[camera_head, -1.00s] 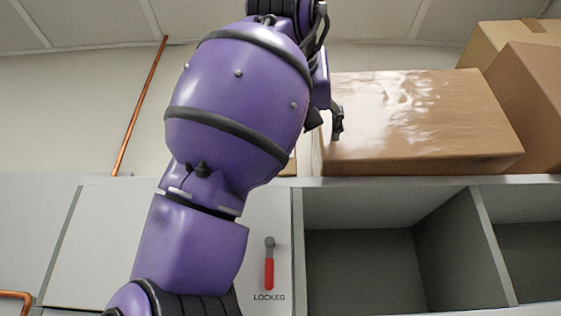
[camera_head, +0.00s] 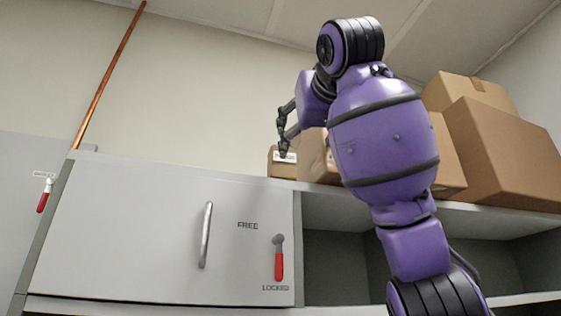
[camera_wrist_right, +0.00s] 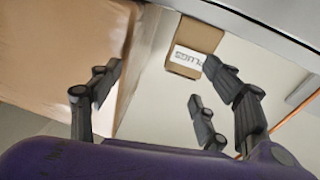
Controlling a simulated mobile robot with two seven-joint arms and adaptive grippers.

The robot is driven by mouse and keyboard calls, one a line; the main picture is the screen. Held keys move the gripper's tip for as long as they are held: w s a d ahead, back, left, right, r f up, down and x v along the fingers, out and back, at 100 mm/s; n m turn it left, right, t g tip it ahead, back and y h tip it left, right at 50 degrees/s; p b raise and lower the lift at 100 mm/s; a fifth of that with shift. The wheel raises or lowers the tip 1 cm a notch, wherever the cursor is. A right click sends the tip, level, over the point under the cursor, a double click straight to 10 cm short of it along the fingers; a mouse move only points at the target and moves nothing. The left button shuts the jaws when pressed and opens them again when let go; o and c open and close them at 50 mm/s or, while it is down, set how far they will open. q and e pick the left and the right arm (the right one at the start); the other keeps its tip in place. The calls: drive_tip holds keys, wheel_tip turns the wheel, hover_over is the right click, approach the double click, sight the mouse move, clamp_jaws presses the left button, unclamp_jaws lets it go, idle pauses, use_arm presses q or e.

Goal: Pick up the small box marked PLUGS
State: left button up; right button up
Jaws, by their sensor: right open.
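The small brown box (camera_head: 283,168) with a white label stands on top of the cabinet, left of a large carton. Its label is too small to read there. In the right wrist view the box (camera_wrist_right: 196,36) shows the word PLUGS on its label, ahead of the fingers and nearer the right-hand ones. My right gripper (camera_head: 284,145) is open and empty, with its fingertips close by the box in the head view; I cannot tell whether they touch it. It also shows in the right wrist view (camera_wrist_right: 158,80), spread wide. My left gripper is not in view.
The large carton (camera_head: 313,160) is partly hidden behind my right arm. More cartons (camera_head: 505,150) stand at the right. The cabinet (camera_head: 140,230) has a closed door with a handle and a red lever (camera_head: 279,262). Its top left of the small box is clear.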

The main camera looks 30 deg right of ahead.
sight(284, 160)
drive_tip(key=w+f+y, duration=0.1)
drive_tip(key=w+a+f+y, duration=0.1)
drive_tip(key=w, duration=0.1)
drive_tip(key=shift+w, duration=0.1)
drive_tip(key=w, duration=0.4)
drive_tip(key=shift+w, duration=0.3)
drive_tip(key=shift+w+d, duration=0.1)
drive_tip(key=shift+w, duration=0.2)
drive_tip(key=shift+w+d, duration=0.1)
drive_tip(key=shift+d, duration=0.15)
drive_tip(key=shift+a, duration=0.15)
drive_tip(key=c, duration=1.4)
